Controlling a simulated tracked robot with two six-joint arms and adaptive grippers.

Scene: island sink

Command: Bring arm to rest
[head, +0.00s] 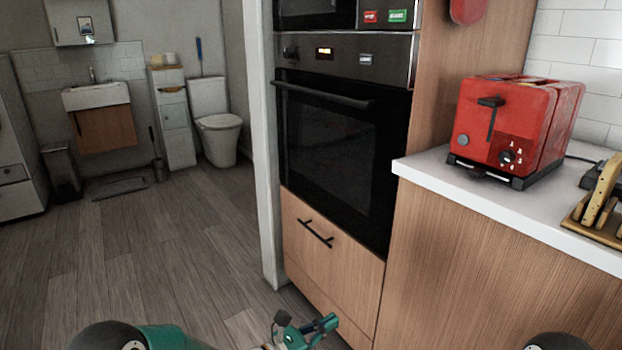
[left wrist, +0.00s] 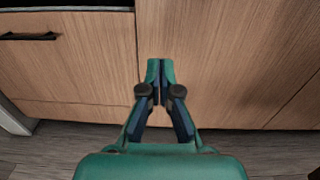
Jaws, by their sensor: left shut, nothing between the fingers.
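My left gripper (head: 308,331) shows at the bottom middle of the head view, low in front of the wooden drawer front below the oven. It is green with dark parts. In the left wrist view my left gripper (left wrist: 157,68) is shut, with its fingertips together and nothing between them. It points toward wooden cabinet fronts (left wrist: 225,50), and I cannot tell the gap to them. My right gripper is not in either view.
The oven (head: 340,150) and its drawer (head: 330,245) stand ahead. A white counter (head: 480,205) with a red toaster (head: 515,125) is at the right. Open wooden floor (head: 150,260) lies at the left, leading to a toilet (head: 215,130) and a sink (head: 97,96).

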